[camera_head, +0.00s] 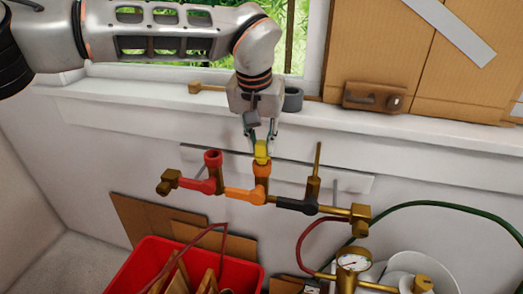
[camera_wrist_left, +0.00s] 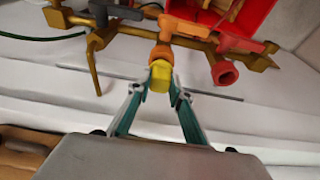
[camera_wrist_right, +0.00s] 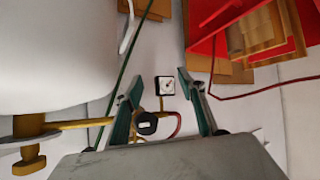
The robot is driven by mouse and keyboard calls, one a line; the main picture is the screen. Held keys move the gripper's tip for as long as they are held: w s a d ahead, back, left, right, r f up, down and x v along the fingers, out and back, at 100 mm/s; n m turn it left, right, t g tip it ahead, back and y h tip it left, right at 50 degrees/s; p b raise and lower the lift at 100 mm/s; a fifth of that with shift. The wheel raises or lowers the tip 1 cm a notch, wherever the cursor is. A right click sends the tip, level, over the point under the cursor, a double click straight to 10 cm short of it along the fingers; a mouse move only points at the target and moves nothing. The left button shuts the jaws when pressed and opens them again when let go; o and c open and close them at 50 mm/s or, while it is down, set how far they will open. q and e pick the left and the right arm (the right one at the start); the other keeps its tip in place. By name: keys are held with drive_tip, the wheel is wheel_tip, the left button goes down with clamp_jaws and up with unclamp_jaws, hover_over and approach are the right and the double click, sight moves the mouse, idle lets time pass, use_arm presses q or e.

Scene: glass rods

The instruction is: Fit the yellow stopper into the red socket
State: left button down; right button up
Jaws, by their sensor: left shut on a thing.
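The yellow stopper (camera_head: 261,152) stands upright at the mouth of the orange socket (camera_head: 262,171) on the pipe rack. My left gripper (camera_head: 262,138) comes down from above and is shut on the yellow stopper. In the left wrist view, the stopper (camera_wrist_left: 160,77) is between the fingertips (camera_wrist_left: 162,82), against the orange socket (camera_wrist_left: 161,53). I cannot tell how deep it sits. The red socket (camera_head: 212,158) is left of the stopper, and its mouth also shows in the left wrist view (camera_wrist_left: 225,73). My right gripper (camera_wrist_right: 160,88) is open and empty in the right wrist view.
A black fitting (camera_head: 296,205) and an upright brass rod (camera_head: 317,163) are right of the orange socket. A red crate (camera_head: 249,277) with wooden pieces is below. A pressure gauge (camera_head: 353,263) and green hose (camera_head: 433,204) are at lower right. Space above the red socket is clear.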

sight(261, 143)
use_arm(q)
wheel_tip(261, 143, up, 7)
drive_tip(key=shift+f+p, duration=0.1)
drive_tip(key=shift+p, duration=0.25)
drive_tip(key=shift+a+r, duration=0.15)
drive_tip(key=shift+r, duration=0.15)
drive_tip(key=w+a+f+n+b, duration=0.1)
drive_tip(key=a+f+b, duration=0.1)
drive_tip(key=a, duration=0.2)
drive_tip(key=w+a+f+n+b, duration=0.1)
drive_tip(key=a+f+n+b, duration=0.1)
drive_tip(key=a, duration=0.2)
drive_tip(key=w+a+f+n+y+b, duration=0.1)
drive_tip(key=a+f+b, duration=0.1)
drive_tip(key=a, duration=0.2)
drive_tip(key=shift+w+n, duration=0.2)
drive_tip(key=shift+n, duration=0.1)
drive_tip(key=shift+s+b+x, duration=0.25)
drive_tip(key=shift+b+x, duration=0.75)
drive_tip(key=shift+b, duration=0.05)
use_arm(e)
drive_tip(key=shift+d+f, duration=0.2)
drive_tip(key=shift+f, duration=0.65)
drive_tip(key=shift+d+f, duration=0.2)
drive_tip(key=shift+f, duration=0.7)
drive_tip(key=shift+d+f, duration=0.2)
drive_tip(key=shift+f, duration=0.65)
